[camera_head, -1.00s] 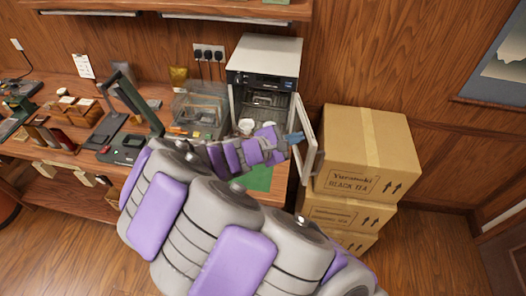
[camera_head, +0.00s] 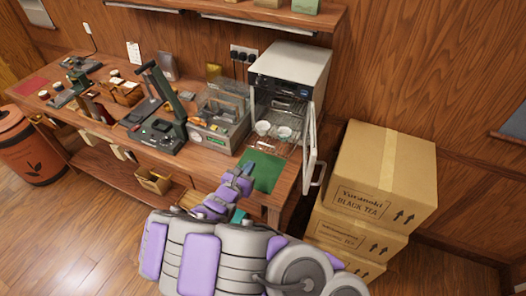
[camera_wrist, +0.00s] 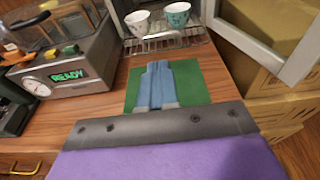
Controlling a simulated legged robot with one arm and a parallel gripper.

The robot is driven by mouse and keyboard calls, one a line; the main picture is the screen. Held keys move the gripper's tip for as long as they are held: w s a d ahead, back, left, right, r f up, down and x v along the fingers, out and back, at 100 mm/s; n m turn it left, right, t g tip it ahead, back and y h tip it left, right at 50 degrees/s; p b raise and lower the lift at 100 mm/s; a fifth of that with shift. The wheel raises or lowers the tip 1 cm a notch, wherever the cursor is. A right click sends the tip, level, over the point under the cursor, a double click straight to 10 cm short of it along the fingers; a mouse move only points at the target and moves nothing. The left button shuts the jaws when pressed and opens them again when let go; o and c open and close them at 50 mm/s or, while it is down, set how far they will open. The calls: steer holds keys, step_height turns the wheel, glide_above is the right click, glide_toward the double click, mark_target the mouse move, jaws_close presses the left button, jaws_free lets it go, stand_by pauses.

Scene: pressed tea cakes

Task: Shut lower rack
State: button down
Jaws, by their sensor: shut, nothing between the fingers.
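The cabinet (camera_head: 290,63) stands open at the back right of the bench in the head view. Its lower wire rack (camera_wrist: 165,43) sticks out of the front in the wrist view. Two small cups, one white (camera_wrist: 138,22) and one teal-patterned (camera_wrist: 177,14), stand on this rack; they also show in the head view (camera_head: 263,127). The cabinet door (camera_head: 310,150) is swung open to the right. My gripper (camera_wrist: 158,68), with blue fingers, is shut and empty. It points towards the rack over the green mat (camera_wrist: 200,88), apart from the rack.
A device with a "READY" display (camera_wrist: 68,75) stands left of the mat; it also shows in the head view (camera_head: 215,135). Stacked cardboard boxes (camera_head: 380,180) stand right of the door. The open door (camera_wrist: 270,35) borders the rack's right side. Bench front is mostly clear near the mat.

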steer(key=b, duration=0.2)
glide_toward(276, 133)
steer(key=r+v, duration=0.1)
steer(key=v, duration=0.4)
steer(key=shift+w+f, duration=0.25)
steer(key=shift+w, duration=0.25)
steer(key=b+x, duration=0.1)
steer(key=x, duration=0.3)
steer(key=r+b+x, duration=0.1)
steer(key=x, duration=0.4)
steer(key=r+b+x, duration=0.1)
steer(key=x, duration=0.3)
steer(key=shift+w+d+r+b, duration=0.1)
steer(key=shift+w+d+b, duration=0.2)
steer(key=shift+w+b, duration=0.1)
steer(key=shift+w+d+r, duration=0.15)
steer(key=shift+w+r, duration=0.1)
steer(key=shift+w, duration=0.35)
steer(key=shift+r, duration=0.3)
